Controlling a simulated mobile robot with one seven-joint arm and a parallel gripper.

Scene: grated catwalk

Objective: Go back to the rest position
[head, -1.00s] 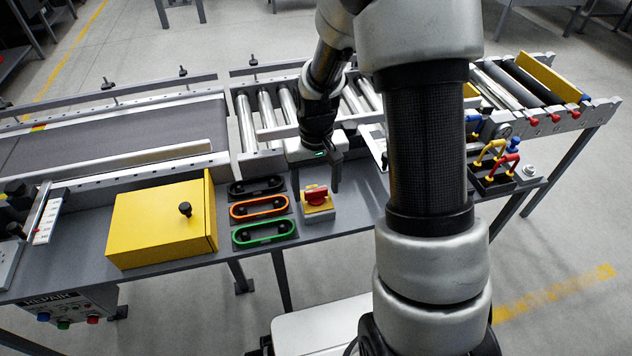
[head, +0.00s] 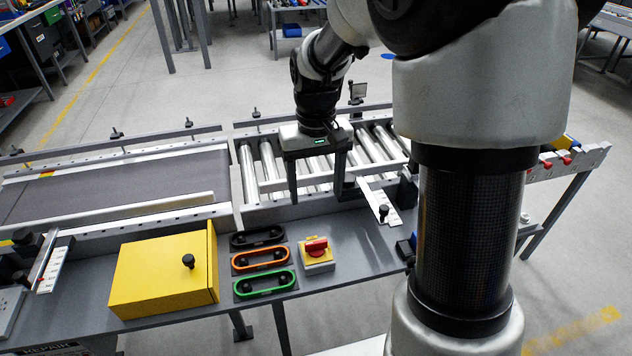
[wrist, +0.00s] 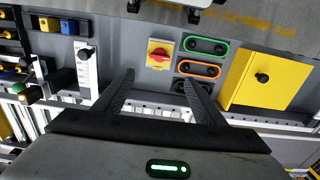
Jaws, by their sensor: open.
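My gripper (head: 316,192) is open and empty in the head view. It hangs above the near edge of the roller conveyor, touching nothing that I can see. In the wrist view my gripper (wrist: 160,88) shows two dark fingers spread apart with only the bench behind them. A red-and-yellow rotary switch (head: 317,254) sits on the bench in front of the gripper, and it also shows in the wrist view (wrist: 159,54).
A yellow box (head: 165,275) with a black knob stands at left on the bench. Black, orange and green oval handles (head: 264,261) lie beside it. Rollers (head: 268,165) run behind, and a white scale plate (head: 383,203) is at right. The bench front is partly clear.

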